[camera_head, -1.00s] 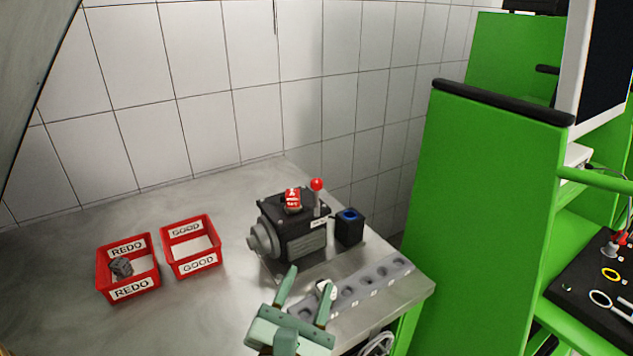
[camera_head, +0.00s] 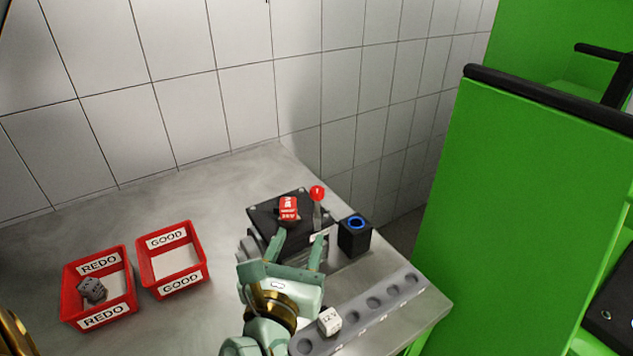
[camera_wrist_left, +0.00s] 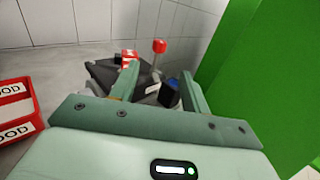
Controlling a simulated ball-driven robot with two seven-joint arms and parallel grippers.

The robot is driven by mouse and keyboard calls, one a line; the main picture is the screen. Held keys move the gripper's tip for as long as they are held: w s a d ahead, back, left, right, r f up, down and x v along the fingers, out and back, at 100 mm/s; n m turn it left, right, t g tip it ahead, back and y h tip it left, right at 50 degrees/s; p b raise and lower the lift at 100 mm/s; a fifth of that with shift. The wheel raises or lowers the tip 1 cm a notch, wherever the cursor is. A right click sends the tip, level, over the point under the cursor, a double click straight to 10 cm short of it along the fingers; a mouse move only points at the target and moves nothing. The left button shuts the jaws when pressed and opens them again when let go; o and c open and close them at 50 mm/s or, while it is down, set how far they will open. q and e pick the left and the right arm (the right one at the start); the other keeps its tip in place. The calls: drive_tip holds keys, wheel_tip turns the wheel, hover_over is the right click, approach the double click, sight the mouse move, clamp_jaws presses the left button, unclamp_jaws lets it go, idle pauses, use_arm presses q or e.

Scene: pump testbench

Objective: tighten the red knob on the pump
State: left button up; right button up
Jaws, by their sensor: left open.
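The pump (camera_head: 262,218) is a dark boxy unit on the metal bench, partly hidden by my left gripper. A red round knob (camera_head: 317,192) stands upright on a thin metal stem at its right back corner; it also shows in the left wrist view (camera_wrist_left: 159,46). A red block with white lettering (camera_head: 289,208) sits on the pump's top. My left gripper (camera_head: 298,244) is open and empty, its fingers reaching over the pump's near side. The knob is beyond the fingertips and apart from them; in the left wrist view it shows above the gap between the fingers. My right gripper is not in view.
A black box with a blue ring (camera_head: 354,235) stands right of the pump. A grey strip with holes (camera_head: 375,303) holds a white die-like cube (camera_head: 329,321). Red REDO (camera_head: 125,293) and GOOD (camera_head: 202,264) trays stand left. A green panel (camera_head: 530,200) rises at right.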

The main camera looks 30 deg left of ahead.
sight(315, 195)
use_arm(q)
drive_tip(key=x, duration=1.4)
drive_tip(key=shift+w+a+r, duration=0.1)
drive_tip(key=shift+w, duration=0.15)
drive_tip(key=c, duration=1)
